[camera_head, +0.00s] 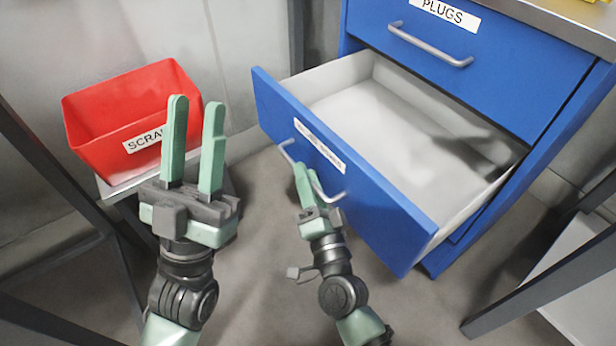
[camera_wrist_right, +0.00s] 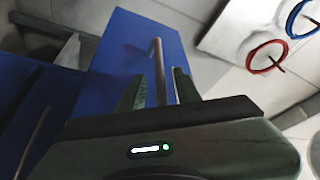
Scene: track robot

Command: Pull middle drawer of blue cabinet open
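The blue cabinet (camera_head: 562,128) stands at the right in the head view. Its middle drawer (camera_head: 372,205) is pulled well out, showing a pale, empty-looking interior with a shadow. The drawer front has a white label, too blurred to read, and a metal handle (camera_head: 335,195). My right gripper (camera_head: 304,174) is at this handle. In the right wrist view, the handle bar (camera_wrist_right: 157,68) runs between its two fingers, with small gaps visible on both sides. My left gripper (camera_head: 195,108) is open and empty, raised to the left of the drawer, in front of the red bin.
A red bin (camera_head: 90,112) labelled "SCRA…" stands on a low support at the left. The closed drawer labelled "PLUGS" (camera_head: 490,68) is above the open one. Dark frame legs stand at both sides. Red (camera_wrist_right: 266,57) and blue rings show in the wrist view.

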